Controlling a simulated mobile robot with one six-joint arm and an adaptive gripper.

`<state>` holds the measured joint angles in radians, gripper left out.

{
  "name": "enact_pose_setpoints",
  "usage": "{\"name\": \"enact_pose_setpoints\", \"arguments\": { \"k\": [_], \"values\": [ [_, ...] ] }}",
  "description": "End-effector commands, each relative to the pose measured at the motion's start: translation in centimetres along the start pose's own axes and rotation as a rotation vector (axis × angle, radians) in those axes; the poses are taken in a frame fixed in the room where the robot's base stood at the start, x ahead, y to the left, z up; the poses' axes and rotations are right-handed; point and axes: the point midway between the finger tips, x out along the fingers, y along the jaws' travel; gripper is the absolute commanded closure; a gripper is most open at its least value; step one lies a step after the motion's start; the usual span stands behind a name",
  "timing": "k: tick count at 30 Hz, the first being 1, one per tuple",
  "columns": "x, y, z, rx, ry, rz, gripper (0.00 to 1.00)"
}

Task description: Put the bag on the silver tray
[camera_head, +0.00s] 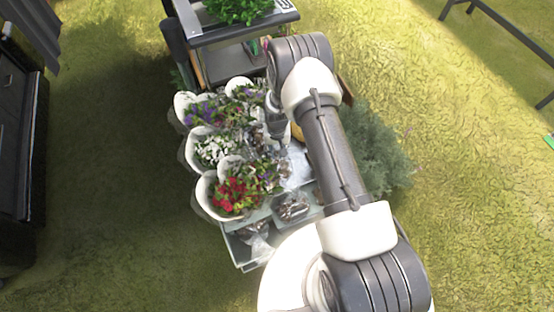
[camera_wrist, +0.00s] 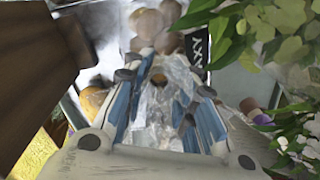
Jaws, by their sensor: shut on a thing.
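My gripper (camera_wrist: 165,88) is shut on a clear, crinkled plastic bag (camera_wrist: 158,112), which shows between its blue-and-white fingers in the wrist view. Round brownish things (camera_wrist: 158,22) lie beyond the fingertips; I cannot tell whether they are in the bag. In the head view my gripper points down over the flower stand, and the held bag is hard to make out there. A pale silvery surface, probably the silver tray (camera_head: 299,168), shows beside my arm and is partly hidden by it. Pale silver also shows in the wrist view (camera_wrist: 112,28).
Wrapped bouquets, with red (camera_head: 228,197), white (camera_head: 214,150) and purple flowers, crowd the stand's left side. A clear tub (camera_head: 292,207) and a crate (camera_head: 246,262) with bagged items are at the front. A bushy plant (camera_head: 375,150) stands right; leaves (camera_wrist: 270,30) hang close to my wrist.

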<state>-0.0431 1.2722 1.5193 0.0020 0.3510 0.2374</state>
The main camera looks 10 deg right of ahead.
Motion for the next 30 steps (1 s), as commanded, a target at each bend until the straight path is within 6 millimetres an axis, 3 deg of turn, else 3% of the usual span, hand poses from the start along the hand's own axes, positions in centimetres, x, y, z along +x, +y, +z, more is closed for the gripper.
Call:
{"name": "enact_pose_setpoints", "arguments": {
  "k": [7, 14, 27, 28, 30],
  "values": [
    [1.6, 0.0, -0.1, 0.0, 0.003, -0.001, 1.0],
    [4.9, 0.0, -0.1, 0.0, 0.002, -0.001, 1.0],
    [5.4, 0.0, -0.2, 0.0, 0.004, -0.001, 1.0],
    [5.4, 0.0, -0.1, 0.0, 0.002, -0.001, 0.74],
    [5.3, 0.0, -0.1, 0.0, 0.002, -0.001, 0.7]
  ]
}}
